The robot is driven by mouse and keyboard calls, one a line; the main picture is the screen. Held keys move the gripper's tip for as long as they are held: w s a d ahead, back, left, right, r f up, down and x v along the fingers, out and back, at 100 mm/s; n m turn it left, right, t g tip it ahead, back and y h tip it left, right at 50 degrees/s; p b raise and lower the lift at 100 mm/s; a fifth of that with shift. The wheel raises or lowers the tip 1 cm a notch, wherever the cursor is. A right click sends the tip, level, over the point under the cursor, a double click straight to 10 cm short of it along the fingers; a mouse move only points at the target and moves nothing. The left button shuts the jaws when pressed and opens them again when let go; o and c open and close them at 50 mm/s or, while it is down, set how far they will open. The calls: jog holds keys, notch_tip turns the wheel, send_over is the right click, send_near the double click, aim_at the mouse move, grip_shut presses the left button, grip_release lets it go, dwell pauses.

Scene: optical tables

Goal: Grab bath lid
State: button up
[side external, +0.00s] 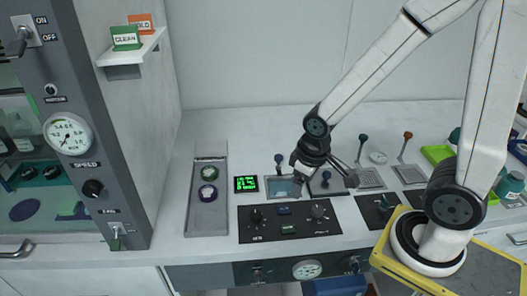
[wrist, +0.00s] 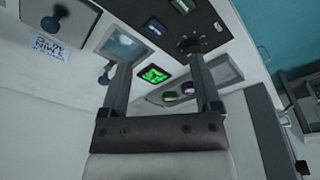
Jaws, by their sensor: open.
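The bath (side external: 283,188) is a small square basin with pale blue liquid in the counter; it also shows in the wrist view (wrist: 124,46). A dark flat plate with a blue knob, which looks like the bath lid (side external: 326,187), lies just right of the bath. In the wrist view the lid (wrist: 72,17) is at the upper left, partly cut off. My gripper (side external: 326,187) is open above this area and partly hides it in the side view. In the wrist view my gripper (wrist: 160,62) has its two fingers spread with nothing between them.
A green-lit display (side external: 246,184) and a grey tray (side external: 207,220) with two round pieces lie left of the bath. A dark control panel (side external: 290,222) is in front. Upright levers (side external: 279,160) stand along the back. A tall cabinet bounds the left.

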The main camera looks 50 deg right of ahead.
aim_at(325, 177)
jog(key=s+d+f+n+g+h, duration=0.1)
jog(key=f+n, duration=0.1)
jog(key=s+d+f+n+g+h, duration=0.1)
jog(key=d+n+g+h, duration=0.1)
jog(key=d+f+n+g+h, duration=0.1)
jog(key=f+n, duration=0.1)
jog(key=shift+s+d+f+n+g+h, duration=0.3)
jog(key=shift+s+d+h, duration=0.1)
jog(key=d+n+h, duration=0.1)
jog(key=d+f+n+h, duration=0.1)
jog(key=w+d+n+h, duration=0.1)
jog(key=shift+f+n+h, duration=0.3)
jog(key=shift+f+n, duration=0.05)
jog(key=shift+n, duration=0.05)
jog(key=w+n+h, duration=0.1)
jog(key=w+d+f+n+t+h, duration=0.1)
jog(key=n, duration=0.1)
jog(key=w+d+f+n+t+h, duration=0.1)
jog(key=n, duration=0.1)
jog(key=shift+d+h, duration=0.2)
jog(key=shift+h, duration=0.2)
jog(key=shift+w+d+f+n+t+h, duration=0.15)
jog(key=shift+w+f+n+t+h, duration=0.1)
jog(key=shift+w+n+t+h, duration=0.4)
jog(key=shift+d, duration=0.15)
jog(key=shift+y+x, duration=0.25)
jog(key=shift+x, duration=0.9)
jog(key=shift+d+f, duration=0.1)
jog(key=shift+f, duration=0.05)
jog(key=shift+x, duration=2.45)
